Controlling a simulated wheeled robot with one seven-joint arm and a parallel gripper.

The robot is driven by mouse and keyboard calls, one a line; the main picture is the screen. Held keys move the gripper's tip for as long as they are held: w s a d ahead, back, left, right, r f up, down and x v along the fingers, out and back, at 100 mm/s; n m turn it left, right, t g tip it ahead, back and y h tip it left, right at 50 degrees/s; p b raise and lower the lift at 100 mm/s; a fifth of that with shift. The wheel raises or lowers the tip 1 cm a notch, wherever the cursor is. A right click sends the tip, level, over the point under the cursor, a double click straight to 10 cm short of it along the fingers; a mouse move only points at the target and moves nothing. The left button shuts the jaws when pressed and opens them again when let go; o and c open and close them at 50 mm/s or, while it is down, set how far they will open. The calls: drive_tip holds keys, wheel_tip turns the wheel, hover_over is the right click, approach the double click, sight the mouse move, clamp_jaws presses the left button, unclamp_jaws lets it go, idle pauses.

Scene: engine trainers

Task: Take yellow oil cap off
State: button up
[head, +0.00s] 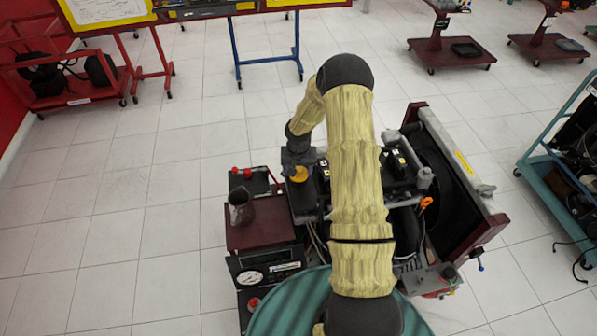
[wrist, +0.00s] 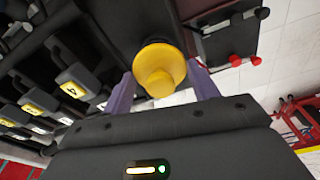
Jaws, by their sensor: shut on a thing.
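The yellow oil cap (wrist: 158,68) sits between the two purple fingers of my gripper (wrist: 163,88) in the wrist view. The fingers are shut on its sides. In the head view the yellow cap (head: 299,174) shows just below my gripper (head: 298,168), at the left side of the engine trainer (head: 400,160). A dark round neck shows behind the cap in the wrist view. I cannot tell whether the cap is still seated on it. My arm hides much of the engine in the head view.
Black numbered coil blocks (wrist: 75,85) stand close to the left of the cap. A black battery with red caps (head: 250,181) and a dark red box (head: 258,222) lie left of the engine. Open tiled floor extends left. A teal cart (head: 560,180) stands at the right.

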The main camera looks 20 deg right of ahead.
sight(299, 168)
wheel_tip(299, 168, up, 10)
drive_tip(key=b, duration=0.3)
drive_tip(key=shift+f, duration=0.25)
idle(0.3)
